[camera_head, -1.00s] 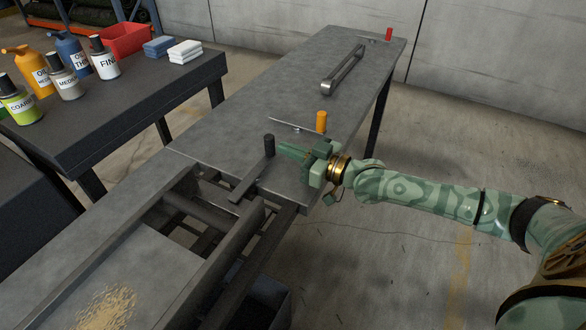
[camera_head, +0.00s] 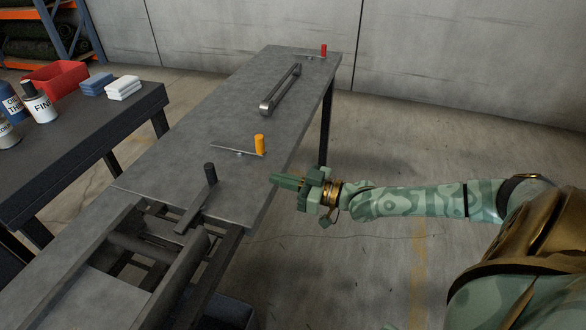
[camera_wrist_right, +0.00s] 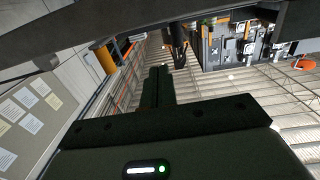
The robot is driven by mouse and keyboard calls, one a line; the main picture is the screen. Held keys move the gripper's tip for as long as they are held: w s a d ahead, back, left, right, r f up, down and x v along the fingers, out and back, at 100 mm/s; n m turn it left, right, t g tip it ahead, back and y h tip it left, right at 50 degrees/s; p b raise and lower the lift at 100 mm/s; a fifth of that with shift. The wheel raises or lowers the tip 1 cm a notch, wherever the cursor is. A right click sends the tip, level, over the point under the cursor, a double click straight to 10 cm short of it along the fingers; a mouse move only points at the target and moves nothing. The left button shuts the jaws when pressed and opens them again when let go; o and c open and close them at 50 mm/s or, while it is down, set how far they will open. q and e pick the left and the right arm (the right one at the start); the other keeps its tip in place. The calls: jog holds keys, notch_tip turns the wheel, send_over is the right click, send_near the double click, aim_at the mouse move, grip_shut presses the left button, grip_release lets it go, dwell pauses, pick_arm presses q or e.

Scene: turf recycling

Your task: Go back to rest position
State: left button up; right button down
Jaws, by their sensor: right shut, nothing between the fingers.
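My right gripper (camera_head: 288,183) is shut and empty in the head view. It hangs just off the right edge of the grey metal worktable (camera_head: 225,120), apart from the levers. My green patterned right arm reaches in from the right. In the right wrist view, the dark gripper (camera_wrist_right: 160,80) shows in the middle with nothing held. My left gripper is in neither view.
On the worktable stand a black-knobbed lever (camera_head: 210,174), an orange-knobbed lever (camera_head: 259,145), a red-knobbed lever (camera_head: 323,50) and a metal handle bar (camera_head: 281,90). A dark side table (camera_head: 95,140) holds bottles, a red bin (camera_head: 56,80) and sponges (camera_head: 123,87). Floor at right is clear.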

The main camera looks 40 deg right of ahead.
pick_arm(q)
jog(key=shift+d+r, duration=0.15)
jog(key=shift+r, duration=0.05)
pick_arm(e)
jog(key=shift+v, duration=0.85)
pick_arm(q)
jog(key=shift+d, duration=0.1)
pick_arm(e)
jog(key=shift+w+d, duration=0.1)
jog(key=shift+d, duration=0.05)
